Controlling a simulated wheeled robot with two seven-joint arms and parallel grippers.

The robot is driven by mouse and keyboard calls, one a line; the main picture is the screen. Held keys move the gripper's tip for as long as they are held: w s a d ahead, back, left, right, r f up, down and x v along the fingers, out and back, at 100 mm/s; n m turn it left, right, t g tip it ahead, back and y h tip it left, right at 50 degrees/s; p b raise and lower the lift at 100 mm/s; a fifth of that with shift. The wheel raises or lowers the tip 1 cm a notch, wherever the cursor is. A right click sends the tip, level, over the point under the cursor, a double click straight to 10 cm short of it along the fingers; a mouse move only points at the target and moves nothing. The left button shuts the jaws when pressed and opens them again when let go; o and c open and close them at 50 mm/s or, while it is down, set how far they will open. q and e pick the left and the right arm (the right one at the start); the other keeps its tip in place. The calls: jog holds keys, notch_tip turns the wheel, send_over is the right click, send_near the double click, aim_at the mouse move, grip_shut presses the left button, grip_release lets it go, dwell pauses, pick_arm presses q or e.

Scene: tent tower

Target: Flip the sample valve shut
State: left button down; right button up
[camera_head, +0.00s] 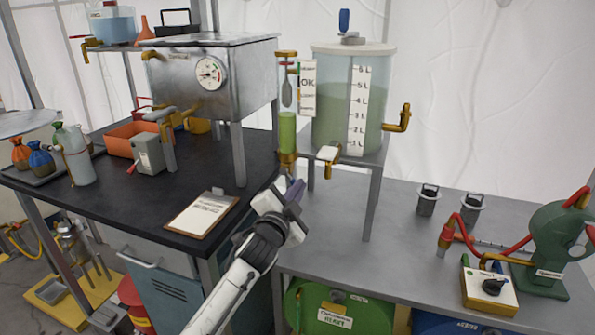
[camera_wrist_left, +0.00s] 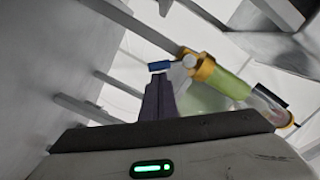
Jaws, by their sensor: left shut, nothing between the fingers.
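In the left wrist view the brass fitting (camera_wrist_left: 203,67) shows beside the green tube (camera_wrist_left: 230,84), with a small blue lever (camera_wrist_left: 160,66) sticking out to the left. My left gripper (camera_head: 294,186) is just below the fitting in the head view, shut and empty. In the wrist view its fingertips (camera_wrist_left: 158,80) are right at the blue lever; I cannot tell whether they touch. The right gripper is not in view.
A brass tap with a pale handle (camera_head: 328,154) projects close to the right of the tube. The metal box with a gauge (camera_head: 212,75) stands to the left. A clipboard (camera_head: 202,213) lies on the black table. The grey bench (camera_head: 400,235) has clear space in front.

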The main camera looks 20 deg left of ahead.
pick_arm(q)
jog(key=shift+a+f+m+b, duration=0.1)
jog(key=shift+a+f+m, duration=0.35)
jog(key=shift+m, duration=0.85)
jog(key=shift+a+f+m+b, duration=0.15)
jog(key=shift+a+f+m, duration=0.3)
jog(key=shift+m, duration=0.85)
jog(key=shift+a+f+m+b, duration=0.1)
jog(key=shift+a+f+m, duration=0.35)
jog(key=shift+m, duration=0.85)
jog(key=shift+a, duration=0.1)
jog(key=s+d, duration=0.4)
jog(key=s, duration=0.7)
